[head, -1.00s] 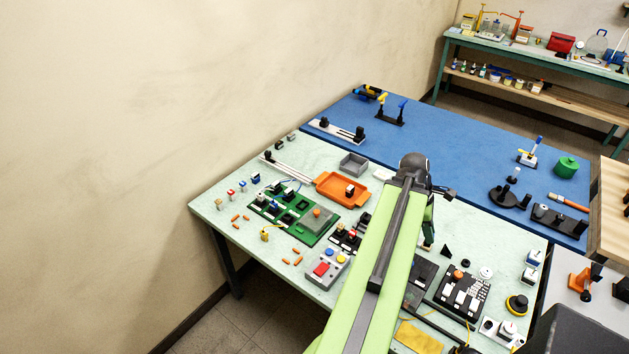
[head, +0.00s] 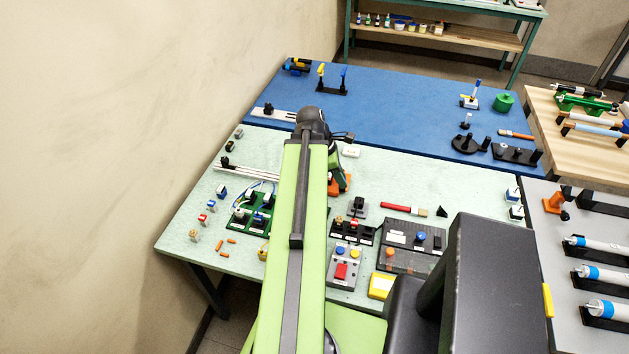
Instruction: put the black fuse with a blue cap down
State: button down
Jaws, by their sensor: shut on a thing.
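My gripper (head: 340,178) hangs from the dark wrist at the end of my green arm, pointing down over the pale green table (head: 195,225). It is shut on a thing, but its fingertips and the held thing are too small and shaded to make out. I take the held thing to be the black fuse with a blue cap; no blue cap shows clearly at the jaws.
A green circuit board (head: 238,216), a grey button box (head: 344,267) and a dark panel with knobs (head: 400,262) crowd the table. A red-handled brush (head: 403,209) lies to the right. The blue table (head: 400,115) behind is largely clear in its middle.

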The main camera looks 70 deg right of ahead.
jog(key=w+d+f+n+t+h+b, duration=0.15)
jog(key=w+d+n, duration=0.3)
jog(key=d, duration=0.65)
jog(key=shift+n, duration=0.45)
jog(key=w+f+b, duration=0.3)
jog(key=f+b, duration=0.1)
jog(key=w+d+f+b, duration=0.1)
jog(key=w+f+b, duration=0.7)
jog(key=shift+w+d+f, duration=0.1)
jog(key=shift+d, duration=0.3)
jog(key=shift+r, duration=0.25)
jog(key=shift+f, duration=0.15)
jog(key=c, duration=1.7)
grip_release()
jog(key=shift+f, duration=0.1)
jog(key=o, duration=0.4)
